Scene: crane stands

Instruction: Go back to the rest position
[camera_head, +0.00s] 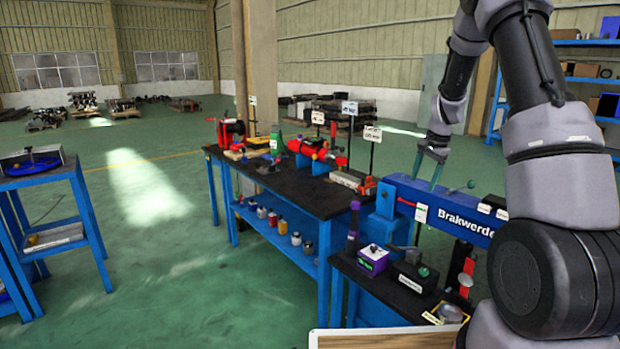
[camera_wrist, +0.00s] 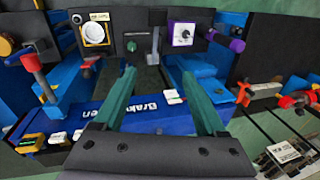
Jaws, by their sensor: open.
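My gripper (camera_head: 432,178) hangs from my arm at the right of the head view, above the blue machine marked "Brakwerden" (camera_head: 455,222). In the wrist view my gripper (camera_wrist: 160,78) shows two green fingers spread wide apart, with nothing held between them. The blue machine (camera_wrist: 150,115) lies beneath the fingers in that view. How high the fingers are above it is hard to tell.
A dark-topped bench (camera_head: 270,187) with red vises and signs stands beyond the machine. A nearer black bench (camera_head: 395,300) holds a purple box (camera_head: 373,259) and a black box (camera_head: 414,276). A blue stand (camera_head: 85,205) is at far left. Green floor (camera_head: 150,260) between is clear.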

